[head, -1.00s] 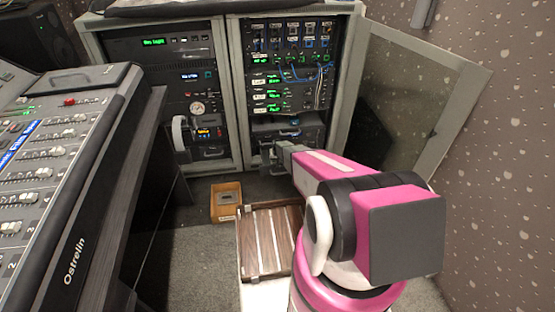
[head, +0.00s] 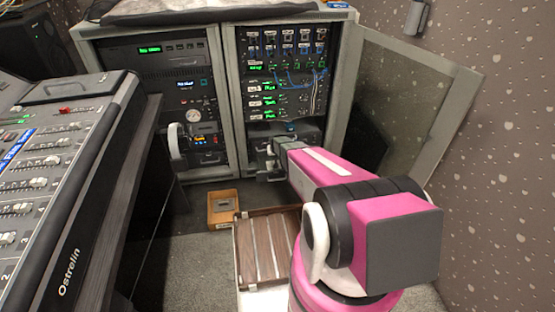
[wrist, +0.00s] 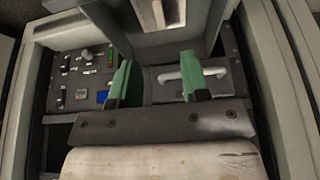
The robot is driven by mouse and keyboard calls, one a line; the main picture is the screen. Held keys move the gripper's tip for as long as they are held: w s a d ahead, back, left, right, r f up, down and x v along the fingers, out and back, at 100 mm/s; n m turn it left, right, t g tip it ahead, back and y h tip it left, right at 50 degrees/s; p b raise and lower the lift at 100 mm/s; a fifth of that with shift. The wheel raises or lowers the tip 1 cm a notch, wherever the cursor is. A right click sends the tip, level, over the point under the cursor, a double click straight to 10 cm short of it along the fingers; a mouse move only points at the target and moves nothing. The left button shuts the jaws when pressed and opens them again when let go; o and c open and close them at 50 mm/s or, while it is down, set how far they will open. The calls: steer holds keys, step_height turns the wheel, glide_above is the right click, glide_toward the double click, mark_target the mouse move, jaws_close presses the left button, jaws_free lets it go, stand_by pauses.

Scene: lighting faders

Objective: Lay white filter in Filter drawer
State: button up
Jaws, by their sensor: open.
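My gripper (head: 270,160) is open and empty at the lower part of the right rack bay. In the wrist view its two green fingers (wrist: 158,84) stand apart in front of a dark panel. A pale bar handle (wrist: 218,72) on that panel lies partly behind the right finger; I cannot tell whether they touch. This front may be the Filter drawer, but no label is readable. In the head view my arm and gripper hide part of that front. I cannot make out the white filter in either view.
A small wooden box (head: 223,225) with a grey item inside stands on the floor before the rack. A brown slatted case (head: 254,262) lies nearer. The mixing console (head: 85,225) is at left, and an open rack door (head: 428,140) at right.

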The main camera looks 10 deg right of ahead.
steer(key=s+r+g, duration=0.4)
steer(key=s+r, duration=2.6)
steer(key=s, duration=0.2)
steer(key=shift+s+r, duration=0.15)
